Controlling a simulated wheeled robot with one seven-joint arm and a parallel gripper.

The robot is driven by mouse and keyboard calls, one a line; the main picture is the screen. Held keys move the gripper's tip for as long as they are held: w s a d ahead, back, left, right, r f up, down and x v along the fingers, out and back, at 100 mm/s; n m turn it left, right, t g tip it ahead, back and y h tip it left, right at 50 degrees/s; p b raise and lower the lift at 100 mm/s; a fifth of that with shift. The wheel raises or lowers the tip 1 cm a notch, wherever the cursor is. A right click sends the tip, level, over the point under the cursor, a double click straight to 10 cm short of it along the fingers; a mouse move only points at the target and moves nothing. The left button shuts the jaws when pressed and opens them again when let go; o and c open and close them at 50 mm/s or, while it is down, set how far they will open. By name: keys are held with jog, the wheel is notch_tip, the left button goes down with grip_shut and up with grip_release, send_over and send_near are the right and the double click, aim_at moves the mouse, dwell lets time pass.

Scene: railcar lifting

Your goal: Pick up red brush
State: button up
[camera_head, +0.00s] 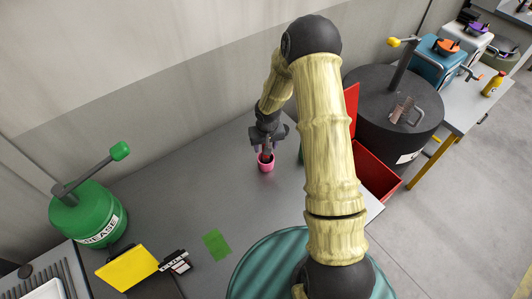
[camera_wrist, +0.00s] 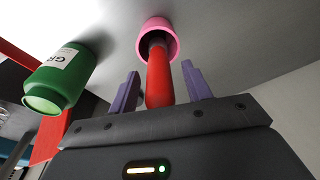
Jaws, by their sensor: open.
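The red brush (camera_wrist: 158,80) stands in a pink cup (camera_wrist: 158,32) with its red handle toward my gripper. In the head view the pink cup (camera_head: 266,163) sits on the grey table, and the brush is mostly hidden by my gripper (camera_head: 266,147). In the wrist view my gripper (camera_wrist: 162,90) is open, with one purple finger on each side of the red handle. There are gaps between the fingers and the handle. The brush's lower end is hidden inside the cup.
A green can (camera_wrist: 62,78) stands beside the cup in the wrist view. A red box (camera_head: 372,172) is on the table's right. A green grease drum (camera_head: 88,215), yellow object (camera_head: 127,267) and green square (camera_head: 217,245) are at left and front. The table's middle (camera_head: 190,180) is clear.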

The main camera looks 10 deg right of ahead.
grip_shut()
jog(key=c, duration=1.1)
grip_release()
jog(key=shift+r, duration=0.15)
jog(key=shift+o, duration=0.2)
notch_tip(320, 180, up, 10)
jog(key=shift+f+b, duration=0.1)
jog(key=shift+b, duration=1.15)
jog(key=shift+d, duration=0.1)
